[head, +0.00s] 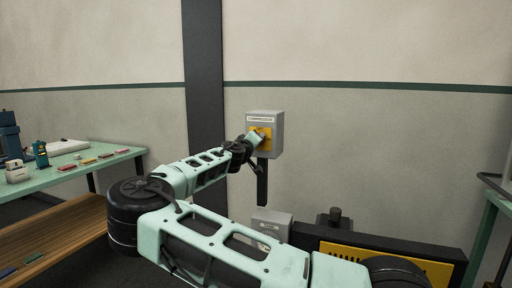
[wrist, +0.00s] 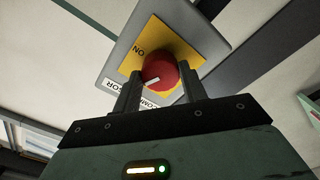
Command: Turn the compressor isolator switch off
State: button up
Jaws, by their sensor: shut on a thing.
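The compressor isolator is a grey box (head: 278,135) on a post in front of the wall, with a "COMPRESSOR" label at its top and a yellow plate. In the wrist view its yellow plate (wrist: 150,43) carries the word "ON" and a round red knob (wrist: 161,66) with a short white mark. The mark lies at the knob's lower edge in that view. My gripper (wrist: 160,84) is shut on the red knob, one finger on each side. In the head view my gripper (head: 256,138) reaches the box front and hides the knob.
A green table (head: 110,163) with several small items stands at the left, above a wooden bench (head: 70,232). A second grey box (head: 272,223) and a dark machine with a yellow grille (head: 385,265) stand low in front. Another table edge (head: 500,200) is at the right.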

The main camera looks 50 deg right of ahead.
jog(key=n+b, duration=0.1)
jog(key=n, duration=0.3)
jog(key=shift+n, duration=0.4)
dwell(0.4)
jog(key=o, duration=1)
jog(key=shift+a, duration=0.1)
jog(key=shift+a, duration=0.1)
jog(key=b+v, duration=0.2)
jog(key=v, duration=1.5)
jog(key=shift+s+b, duration=0.1)
jog(key=shift+b, duration=0.2)
